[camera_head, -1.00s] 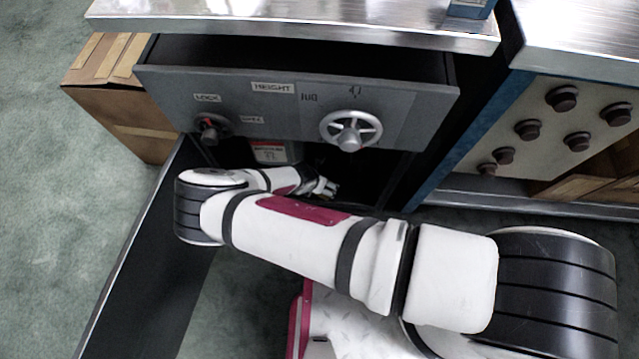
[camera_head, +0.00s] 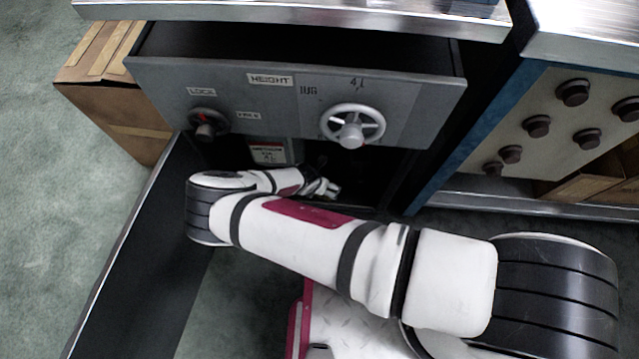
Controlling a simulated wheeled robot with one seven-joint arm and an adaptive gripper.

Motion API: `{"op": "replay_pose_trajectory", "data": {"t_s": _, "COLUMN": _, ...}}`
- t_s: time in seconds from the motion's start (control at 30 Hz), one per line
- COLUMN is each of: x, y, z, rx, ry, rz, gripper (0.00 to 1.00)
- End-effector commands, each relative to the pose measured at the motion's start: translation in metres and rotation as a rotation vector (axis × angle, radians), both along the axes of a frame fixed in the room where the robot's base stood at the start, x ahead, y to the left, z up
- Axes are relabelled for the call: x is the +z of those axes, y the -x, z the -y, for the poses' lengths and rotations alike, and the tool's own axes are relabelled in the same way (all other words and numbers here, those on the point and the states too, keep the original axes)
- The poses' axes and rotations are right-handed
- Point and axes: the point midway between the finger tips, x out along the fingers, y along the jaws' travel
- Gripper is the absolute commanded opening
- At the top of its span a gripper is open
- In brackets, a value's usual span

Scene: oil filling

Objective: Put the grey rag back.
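I cannot make out the grey rag in this view. My gripper (camera_head: 328,188) is inside the dark lower compartment of the grey cabinet, below the drawer front (camera_head: 290,105). It is small and partly lost in shadow at the end of my bent arm, so I cannot tell its fingers' state or whether it holds anything. The cabinet's door (camera_head: 135,265) stands open on the left. Inside, behind my arm, a container with a red and white label (camera_head: 268,153) shows in part.
The drawer front carries a grey handwheel (camera_head: 352,126) and a dark lock knob (camera_head: 207,124), and juts out above my arm. A cardboard box (camera_head: 115,105) stands to the left. A panel with several dark knobs (camera_head: 537,126) is on the right. A metal worktop (camera_head: 300,11) lies above.

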Motion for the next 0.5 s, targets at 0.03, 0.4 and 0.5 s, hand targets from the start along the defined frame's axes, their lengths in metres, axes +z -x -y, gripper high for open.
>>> {"op": "replay_pose_trajectory", "data": {"t_s": 0.03, "x": 0.0, "y": 0.0, "z": 0.0, "rx": 0.0, "ry": 0.0, "rz": 0.0, "gripper": 1.0}}
{"op": "replay_pose_trajectory", "data": {"t_s": 0.4, "x": 0.004, "y": 0.0, "z": 0.0, "rx": 0.001, "ry": 0.001, "rz": 0.001, "gripper": 1.0}}
{"op": "replay_pose_trajectory", "data": {"t_s": 0.5, "x": 0.015, "y": 0.003, "z": -0.003, "rx": 0.0, "ry": -0.001, "rz": 0.0, "gripper": 1.0}}
